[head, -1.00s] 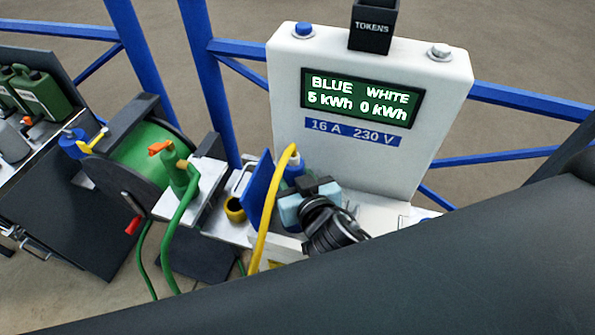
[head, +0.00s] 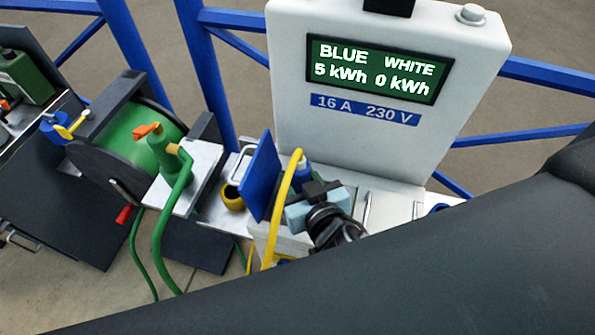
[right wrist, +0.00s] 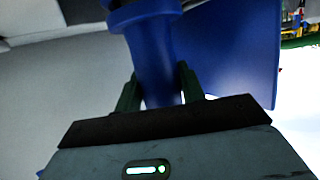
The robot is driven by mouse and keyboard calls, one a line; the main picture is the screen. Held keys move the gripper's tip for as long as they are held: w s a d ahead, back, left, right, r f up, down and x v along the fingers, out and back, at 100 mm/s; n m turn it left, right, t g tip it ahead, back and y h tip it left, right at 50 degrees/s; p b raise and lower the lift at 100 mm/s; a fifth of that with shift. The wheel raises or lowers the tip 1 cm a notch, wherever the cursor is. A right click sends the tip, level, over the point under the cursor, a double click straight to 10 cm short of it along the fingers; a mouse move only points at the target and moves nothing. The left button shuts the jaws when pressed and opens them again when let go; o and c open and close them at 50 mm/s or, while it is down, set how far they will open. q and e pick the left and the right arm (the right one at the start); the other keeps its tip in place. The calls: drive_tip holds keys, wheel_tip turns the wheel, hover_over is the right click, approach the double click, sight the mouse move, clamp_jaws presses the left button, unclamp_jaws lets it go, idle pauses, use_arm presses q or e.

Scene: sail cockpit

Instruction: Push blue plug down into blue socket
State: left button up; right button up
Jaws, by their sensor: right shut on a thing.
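The blue plug (head: 303,172) stands roughly upright in front of the white power pedestal, with a yellow cable (head: 276,215) arching down from its top. My right gripper (head: 304,190) is shut on the plug. In the right wrist view the plug (right wrist: 150,50) runs between the two dark fingers of the gripper (right wrist: 158,88). A raised blue flap (head: 263,176) stands just left of the plug, and the flap (right wrist: 225,50) also shows behind it in the right wrist view. The blue socket's opening is hidden, so I cannot tell how deep the plug sits. My left gripper is not in view.
The white pedestal (head: 385,140) reads BLUE 5 kWh, WHITE 0 kWh. A green hose reel (head: 150,150), a green nozzle (head: 168,165) and a yellow ring (head: 232,197) lie left of the flap. Blue rails (head: 205,75) stand behind. My dark arm covers the lower right.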

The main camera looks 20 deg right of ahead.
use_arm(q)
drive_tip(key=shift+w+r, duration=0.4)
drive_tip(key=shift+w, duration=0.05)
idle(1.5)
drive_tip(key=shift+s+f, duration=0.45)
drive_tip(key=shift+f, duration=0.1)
use_arm(e)
drive_tip(key=shift+f, duration=0.6)
drive_tip(key=o, duration=0.9)
